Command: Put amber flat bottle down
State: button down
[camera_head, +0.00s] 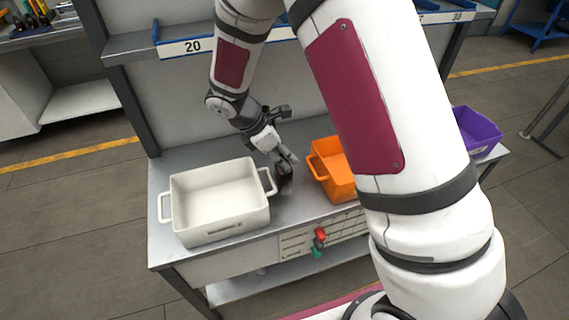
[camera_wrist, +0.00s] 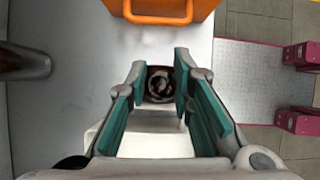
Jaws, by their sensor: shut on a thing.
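The amber flat bottle (camera_head: 285,178) is dark and roughly upright in the head view, on or just above the grey table between the white and orange bins. I cannot tell whether its base touches the table. My gripper (camera_head: 284,160) reaches down from above and is shut on its upper part. In the wrist view the bottle's round dark top (camera_wrist: 160,84) sits between the teal finger pads of my gripper (camera_wrist: 163,92). The fingers hide part of the bottle.
A white bin (camera_head: 220,200) stands close left, its handle near the bottle. An orange bin (camera_head: 322,172) stands right, partly behind my arm, and a purple bin (camera_head: 478,130) farther right. A dark rounded object (camera_wrist: 22,63) shows at the wrist view's left. Bare table (camera_head: 295,207) lies in front.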

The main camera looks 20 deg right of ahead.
jog(key=shift+f+p, duration=0.35)
jog(key=shift+f, duration=1.45)
jog(key=c, duration=1.4)
grip_release()
jog(key=shift+f, duration=0.1)
jog(key=b+v, duration=0.1)
jog(key=v, duration=1.1)
jog(key=shift+r+b, duration=0.3)
jog(key=shift+b, duration=0.05)
